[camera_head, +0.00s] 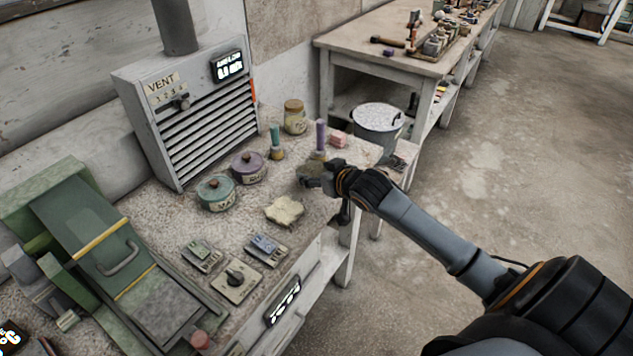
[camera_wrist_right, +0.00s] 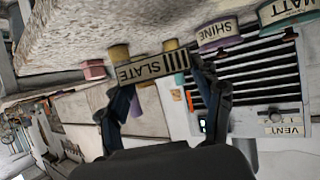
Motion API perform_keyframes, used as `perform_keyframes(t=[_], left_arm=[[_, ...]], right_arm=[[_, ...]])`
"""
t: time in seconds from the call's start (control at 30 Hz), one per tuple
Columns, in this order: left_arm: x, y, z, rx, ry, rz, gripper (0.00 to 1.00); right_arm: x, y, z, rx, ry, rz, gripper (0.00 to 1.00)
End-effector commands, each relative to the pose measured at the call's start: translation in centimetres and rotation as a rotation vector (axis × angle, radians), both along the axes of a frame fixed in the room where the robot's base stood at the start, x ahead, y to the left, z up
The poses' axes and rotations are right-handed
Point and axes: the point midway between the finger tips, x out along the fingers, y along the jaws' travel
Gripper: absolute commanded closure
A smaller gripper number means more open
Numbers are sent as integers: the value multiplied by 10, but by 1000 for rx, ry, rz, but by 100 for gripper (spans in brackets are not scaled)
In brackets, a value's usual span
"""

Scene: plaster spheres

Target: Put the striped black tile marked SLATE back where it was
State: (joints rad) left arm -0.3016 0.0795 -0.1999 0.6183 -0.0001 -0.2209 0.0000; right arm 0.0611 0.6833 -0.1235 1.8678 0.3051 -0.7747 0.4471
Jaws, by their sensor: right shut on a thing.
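My right gripper (camera_head: 322,181) is shut on the tile marked SLATE (camera_wrist_right: 153,68), above the right end of the workbench. In the right wrist view, which is upside down, the fingers of the gripper (camera_wrist_right: 160,88) grip the tile's two ends. The tile shows black lettering and several black stripes on a paler face. In the head view, the tile (camera_head: 311,168) is small and partly covered by the gripper. From these views I cannot tell whether it touches the bench. My left gripper is not in view.
A purple-lidded SHINE pot (camera_head: 249,168) and a teal-lidded pot (camera_head: 215,193) stand left of the gripper. A purple stick (camera_head: 320,138), pink block (camera_head: 338,140) and jar (camera_head: 294,117) stand behind. A pale ragged piece (camera_head: 285,211) lies in front, near two small holders (camera_head: 267,249).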

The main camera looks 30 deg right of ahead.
Motion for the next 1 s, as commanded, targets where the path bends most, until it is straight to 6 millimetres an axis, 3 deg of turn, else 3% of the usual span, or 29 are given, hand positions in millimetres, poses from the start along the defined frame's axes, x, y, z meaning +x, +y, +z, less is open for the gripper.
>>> perform_keyframes(t=[0.27, 0.5, 0.87, 0.9, 1.0], left_arm=[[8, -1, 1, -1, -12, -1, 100], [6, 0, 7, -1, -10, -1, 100], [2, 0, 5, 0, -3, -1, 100], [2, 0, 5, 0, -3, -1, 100], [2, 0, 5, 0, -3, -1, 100]], right_arm=[[18, -9, -21, -1, -4, -1, 84], [18, -8, -51, 0, -3, 1, 84], [18, -8, -55, -1, -4, 1, 84], [17, -8, -57, 0, -2, 1, 32], [17, -8, -56, 0, -2, 1, 12]])
